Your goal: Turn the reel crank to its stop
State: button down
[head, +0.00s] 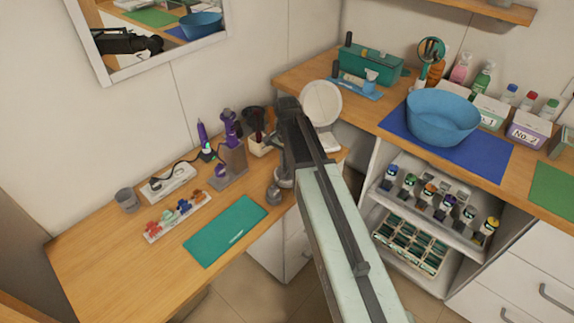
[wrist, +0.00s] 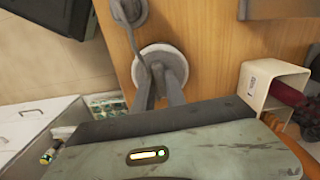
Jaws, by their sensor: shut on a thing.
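The reel (wrist: 177,58) is a pale grey round disc on the wooden counter in the wrist view. A thin grey crank part runs over it toward a smaller grey round piece (wrist: 128,12). My gripper (wrist: 158,74) is over the disc, with its two fingers close together and shut on the crank's grip, which they mostly hide. In the head view the reel (head: 285,183) is partly hidden behind my arm, with the small grey piece (head: 273,193) at its left front. How far the crank is turned cannot be read.
A white holder (wrist: 258,88) with a dark red item stands right of my gripper. A round mirror (head: 320,103) stands behind my arm. A green mat (head: 225,230) lies to the left. A blue bowl (head: 440,118) sits on the right counter.

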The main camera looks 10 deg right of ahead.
jog(key=c, duration=1.4)
grip_release()
jog(key=shift+o, duration=0.2)
notch_tip(320, 180, up, 8)
jog(key=p, duration=0.8)
jog(key=shift+f, duration=0.1)
